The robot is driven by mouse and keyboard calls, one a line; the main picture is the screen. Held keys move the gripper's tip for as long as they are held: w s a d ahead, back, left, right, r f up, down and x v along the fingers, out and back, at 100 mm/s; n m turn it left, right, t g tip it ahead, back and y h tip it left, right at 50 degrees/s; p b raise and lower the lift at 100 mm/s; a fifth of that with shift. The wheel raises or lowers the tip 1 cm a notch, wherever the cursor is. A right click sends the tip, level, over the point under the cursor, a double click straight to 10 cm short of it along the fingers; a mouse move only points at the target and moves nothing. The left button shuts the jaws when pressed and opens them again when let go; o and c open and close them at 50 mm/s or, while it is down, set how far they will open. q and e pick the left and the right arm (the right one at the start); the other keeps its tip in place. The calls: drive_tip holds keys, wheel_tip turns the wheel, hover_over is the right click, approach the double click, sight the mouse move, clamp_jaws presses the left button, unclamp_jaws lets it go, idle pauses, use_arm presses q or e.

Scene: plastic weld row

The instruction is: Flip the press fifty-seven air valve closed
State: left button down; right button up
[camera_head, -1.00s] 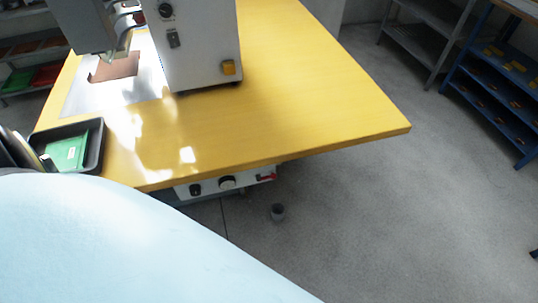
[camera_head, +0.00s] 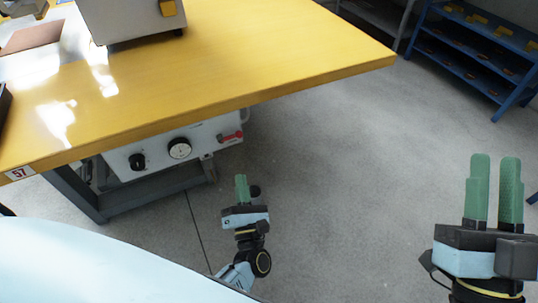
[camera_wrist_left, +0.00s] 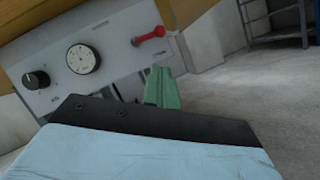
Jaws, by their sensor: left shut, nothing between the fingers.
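The red air valve lever (camera_head: 231,137) is on the right end of a pale control panel (camera_head: 205,133) under the yellow table. It lies roughly level along the panel, and shows in the left wrist view (camera_wrist_left: 149,36) above the fingertips. My left gripper (camera_head: 242,180) is shut and empty, below the lever in the head view and apart from it. Its green fingers show together in the left wrist view (camera_wrist_left: 161,82). My right gripper (camera_head: 495,165) is at the far right, with a gap between its green fingers and nothing in it.
The panel also carries a gauge (camera_head: 179,149) and a black knob (camera_head: 137,161). The table (camera_head: 250,60) has a "57" label (camera_head: 19,173) on its front edge, which overhangs the panel. A blue shelf (camera_head: 480,50) stands at upper right. The floor (camera_head: 350,170) between is clear.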

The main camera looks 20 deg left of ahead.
sight(230, 136)
use_arm(q)
drive_tip(key=shift+r+n, duration=0.1)
drive_tip(key=shift+n, duration=0.2)
use_arm(e)
drive_tip(key=shift+s+r, duration=0.2)
drive_tip(key=shift+r, duration=0.15)
use_arm(q)
drive_tip(key=shift+a, duration=0.1)
drive_tip(key=b+x, duration=0.1)
drive_tip(key=x, duration=0.9)
use_arm(e)
drive_tip(key=shift+s+d+r+t+y, duration=0.2)
drive_tip(key=shift+s+t, duration=0.15)
drive_tip(key=shift+t, duration=0.15)
drive_tip(key=shift+s+d+r+t+y, duration=0.1)
drive_tip(key=shift+s+r+t, duration=0.1)
drive_tip(key=shift+s+t, duration=0.25)
use_arm(q)
drive_tip(key=shift+s, duration=0.1)
use_arm(e)
drive_tip(key=shift+w, duration=0.15)
